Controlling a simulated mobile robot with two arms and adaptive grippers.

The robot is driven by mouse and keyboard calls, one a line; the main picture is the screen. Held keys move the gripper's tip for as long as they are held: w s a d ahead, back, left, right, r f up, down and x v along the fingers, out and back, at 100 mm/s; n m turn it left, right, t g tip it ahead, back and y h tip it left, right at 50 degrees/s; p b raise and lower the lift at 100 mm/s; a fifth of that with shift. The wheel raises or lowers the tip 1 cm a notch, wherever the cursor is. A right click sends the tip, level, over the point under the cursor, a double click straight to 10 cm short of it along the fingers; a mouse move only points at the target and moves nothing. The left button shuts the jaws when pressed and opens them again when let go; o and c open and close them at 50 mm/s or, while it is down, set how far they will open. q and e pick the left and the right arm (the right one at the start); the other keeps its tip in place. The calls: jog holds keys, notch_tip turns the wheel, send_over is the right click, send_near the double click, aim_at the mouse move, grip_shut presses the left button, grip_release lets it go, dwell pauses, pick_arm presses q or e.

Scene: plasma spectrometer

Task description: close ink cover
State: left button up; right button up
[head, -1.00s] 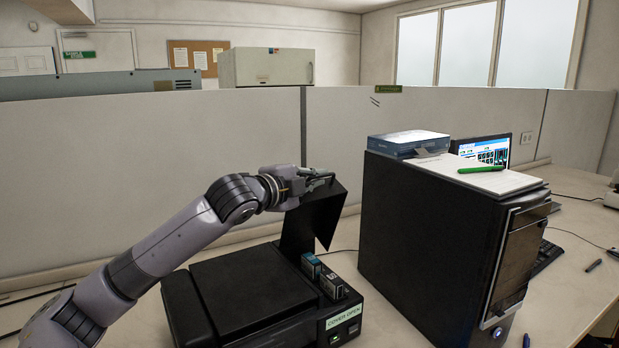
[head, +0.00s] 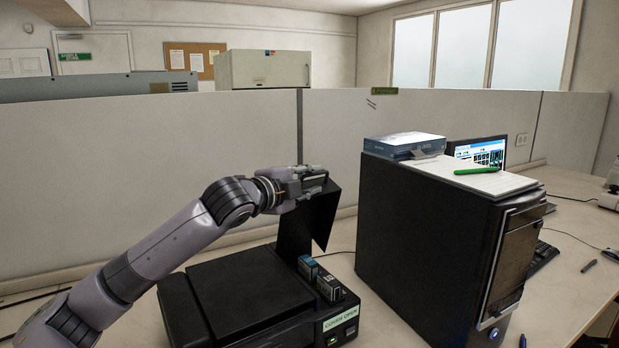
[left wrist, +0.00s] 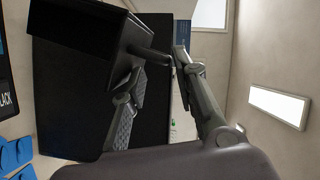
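The black ink cover (head: 322,215) stands raised on the printer (head: 250,290), behind two ink cartridges, a front one (head: 330,287) and a rear one (head: 309,267). A label on the printer front (head: 341,319) reads "COVER OPEN". My left gripper (head: 318,178) is at the top of the cover, fingers pointing right. My right gripper is not in view.
A black computer tower (head: 425,240) stands close to the right of the printer, with a box (head: 405,143), papers and a green pen (head: 479,170) on top. A grey partition (head: 150,175) runs behind. A laptop (head: 478,152) sits behind the tower.

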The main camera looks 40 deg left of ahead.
pick_arm(q)
notch_tip(320, 180, up, 10)
dwell(0.6)
jog(key=shift+d+f, duration=0.1)
dwell(0.4)
